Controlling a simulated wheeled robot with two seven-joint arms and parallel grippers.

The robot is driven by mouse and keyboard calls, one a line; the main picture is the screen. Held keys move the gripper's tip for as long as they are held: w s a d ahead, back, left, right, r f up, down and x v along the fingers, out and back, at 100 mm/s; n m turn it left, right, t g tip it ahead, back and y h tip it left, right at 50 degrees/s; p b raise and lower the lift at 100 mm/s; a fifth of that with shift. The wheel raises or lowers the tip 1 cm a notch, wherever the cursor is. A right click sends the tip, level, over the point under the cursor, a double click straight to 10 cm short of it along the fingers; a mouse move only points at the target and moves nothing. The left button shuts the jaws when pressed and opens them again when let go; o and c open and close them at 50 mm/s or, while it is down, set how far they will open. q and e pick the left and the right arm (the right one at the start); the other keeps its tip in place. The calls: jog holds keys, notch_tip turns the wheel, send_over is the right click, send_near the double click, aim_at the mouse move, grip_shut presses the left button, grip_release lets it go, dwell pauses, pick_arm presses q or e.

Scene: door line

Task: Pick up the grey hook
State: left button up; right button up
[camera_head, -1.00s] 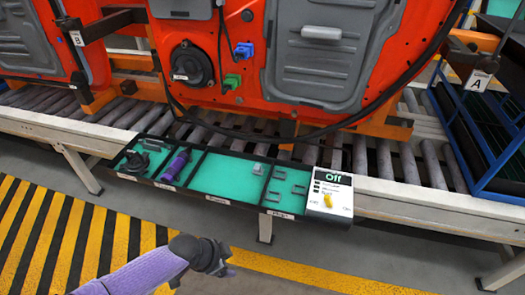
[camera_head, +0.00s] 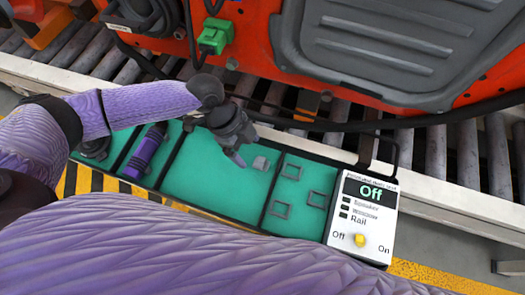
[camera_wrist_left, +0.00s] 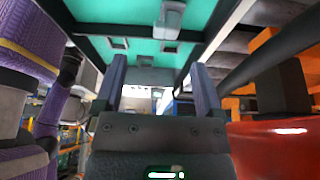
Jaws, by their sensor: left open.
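A small grey piece (camera_head: 262,163) lies alone in the tray's wide teal compartment. I cannot tell by shape which of these is the grey hook. My left gripper (camera_head: 240,160) is open and empty above the wide compartment, just left of the small grey piece. In the left wrist view, both fingers of my left gripper (camera_wrist_left: 157,80) stand apart with nothing between them. Grey pieces show on teal at the top there. My right gripper is out of view.
The divided tray (camera_head: 213,214) hangs on the roller conveyor's edge. A purple cylinder (camera_head: 146,152) lies in a left compartment. A white panel (camera_head: 362,215) reading "Off" with a yellow knob stands at the right end. A dark bar and orange door (camera_head: 400,45) are close behind.

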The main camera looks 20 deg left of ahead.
aim_at(260, 162)
pick_arm(q)
jog(key=b+x, duration=0.1)
jog(key=x, duration=0.1)
jog(key=b+x, duration=0.1)
jog(key=x, duration=0.2)
jog(key=b+x, duration=0.1)
jog(key=x, duration=0.1)
jog(key=shift+w+d+f, duration=0.1)
jog(key=shift+w+f, duration=0.2)
jog(key=shift+w, duration=0.05)
jog(key=shift+d+f, duration=0.1)
jog(key=shift+f, duration=0.05)
jog(key=c, duration=1.2)
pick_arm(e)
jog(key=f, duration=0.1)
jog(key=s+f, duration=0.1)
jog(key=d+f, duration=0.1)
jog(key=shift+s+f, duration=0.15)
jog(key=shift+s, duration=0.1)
